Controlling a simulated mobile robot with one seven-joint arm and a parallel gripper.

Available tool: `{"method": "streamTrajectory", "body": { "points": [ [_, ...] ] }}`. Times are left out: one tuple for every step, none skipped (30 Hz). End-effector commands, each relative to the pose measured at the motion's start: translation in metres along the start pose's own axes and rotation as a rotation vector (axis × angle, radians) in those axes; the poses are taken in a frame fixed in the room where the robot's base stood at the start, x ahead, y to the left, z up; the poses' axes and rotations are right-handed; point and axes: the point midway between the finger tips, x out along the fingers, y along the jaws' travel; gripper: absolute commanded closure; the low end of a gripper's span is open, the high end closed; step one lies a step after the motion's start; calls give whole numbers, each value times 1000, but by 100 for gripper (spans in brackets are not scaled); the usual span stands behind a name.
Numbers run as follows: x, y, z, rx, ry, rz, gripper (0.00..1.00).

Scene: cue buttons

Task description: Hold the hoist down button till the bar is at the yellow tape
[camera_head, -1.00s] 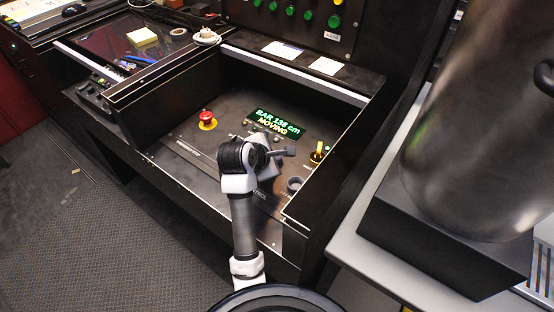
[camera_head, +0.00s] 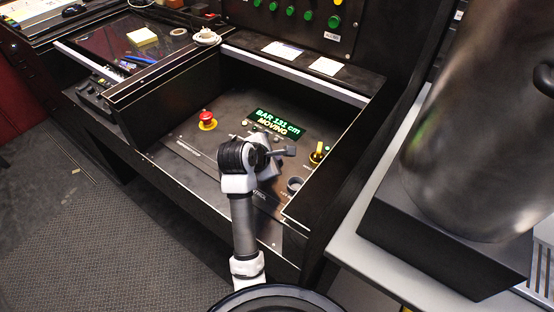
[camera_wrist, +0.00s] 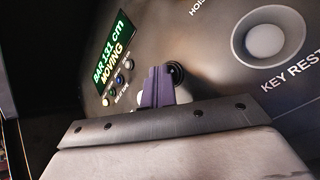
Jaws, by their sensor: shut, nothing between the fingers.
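The lit display (camera_head: 275,123) on the sunken control panel reads "BAR 131 cm" and "MOVING"; it also shows in the wrist view (camera_wrist: 114,55). My gripper (camera_wrist: 160,84) is shut and empty, its fingertips down at the panel beside a dark round button (camera_wrist: 177,72). The fingers partly cover what they press or touch, so I cannot tell the contact exactly. A label starting "HOIS" is cut off at the top of the wrist view. The bar and the yellow tape are not in view.
A round "KEY REST" recess (camera_wrist: 271,39) lies right of my fingers. Dark raised walls surround the panel. A large metal cylinder (camera_head: 470,130) stands at right.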

Motion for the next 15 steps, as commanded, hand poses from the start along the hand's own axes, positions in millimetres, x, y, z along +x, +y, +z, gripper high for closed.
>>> {"method": "streamTrajectory", "body": {
  "points": [
    [-2,1,1,0,1,-1,100],
    [-3,2,2,0,1,-1,100],
    [-4,3,3,0,0,-1,100],
    [-6,4,4,0,0,-1,100],
    [-7,5,5,0,0,-1,100],
    [-9,6,6,1,0,0,100],
    [-10,7,7,1,0,0,100],
    [-10,8,8,1,0,0,100],
    [-11,8,8,1,0,0,100],
    [-11,8,8,1,0,0,100],
    [-11,8,8,1,0,0,100],
    [-11,8,8,0,0,0,100],
    [-11,8,8,0,0,0,100],
    [-11,8,8,0,0,0,100],
    [-11,8,8,0,0,0,100]
  ]
}}
